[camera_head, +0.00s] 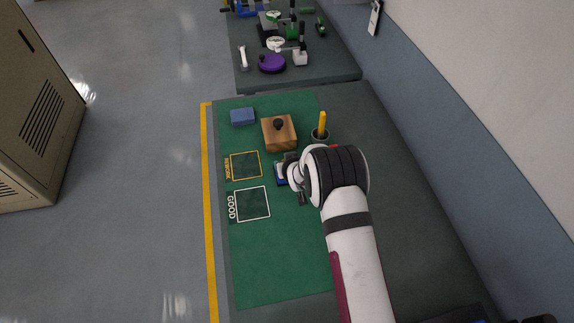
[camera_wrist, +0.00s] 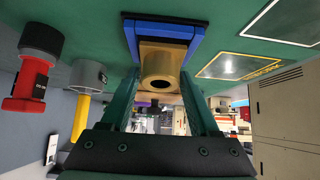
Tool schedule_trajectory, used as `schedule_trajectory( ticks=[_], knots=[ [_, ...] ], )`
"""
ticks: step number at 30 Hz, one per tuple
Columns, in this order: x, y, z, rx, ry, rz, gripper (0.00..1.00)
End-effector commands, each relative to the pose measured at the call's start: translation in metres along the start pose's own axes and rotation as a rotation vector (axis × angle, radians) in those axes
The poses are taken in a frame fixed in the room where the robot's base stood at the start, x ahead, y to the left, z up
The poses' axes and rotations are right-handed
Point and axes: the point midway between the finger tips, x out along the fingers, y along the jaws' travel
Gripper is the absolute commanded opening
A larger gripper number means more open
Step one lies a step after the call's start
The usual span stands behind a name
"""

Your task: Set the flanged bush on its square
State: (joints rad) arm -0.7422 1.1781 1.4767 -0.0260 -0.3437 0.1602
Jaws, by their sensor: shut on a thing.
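The flanged bush (camera_wrist: 159,67) is a brass-coloured hollow part, seen nearly end-on in the wrist view. My gripper (camera_wrist: 160,80) has its two green fingers closed on it, one on each side. A blue holder (camera_wrist: 131,37) frames the bush's far end; I cannot tell whether they touch. The blue holder (camera_head: 281,182) also shows in the head view, partly hidden by my gripper, and the bush is hidden there. An orange-outlined square marked REWORK (camera_head: 246,165) and a white-outlined square marked GOOD (camera_head: 253,204) lie to the left of my gripper. Both look empty.
A wooden block with a black knob (camera_head: 270,137), a blue block (camera_head: 242,117) and a grey cup (camera_head: 320,136) holding a yellow thing stand farther back. A red and black object (camera_wrist: 30,80) shows in the wrist view. The green mat (camera_head: 275,270) is clear near the front.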

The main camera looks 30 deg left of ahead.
Motion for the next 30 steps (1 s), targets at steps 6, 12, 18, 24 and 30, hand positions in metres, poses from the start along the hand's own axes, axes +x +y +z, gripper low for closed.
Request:
schedule_trajectory(
  ticks=[6,12,18,24,30],
  knots=[
    [-0.04,0.0,-0.043,0.0,0.007,0.0,0.0],
    [-0.059,0.0,-0.07,0.001,-0.038,0.015,0.0],
    [-0.055,-0.013,-0.079,0.002,-0.187,0.011,0.0],
    [-0.021,-0.063,-0.07,-0.004,-0.218,-0.001,0.0],
    [0.016,-0.112,-0.061,0.001,-0.216,0.002,0.0]
  ],
)
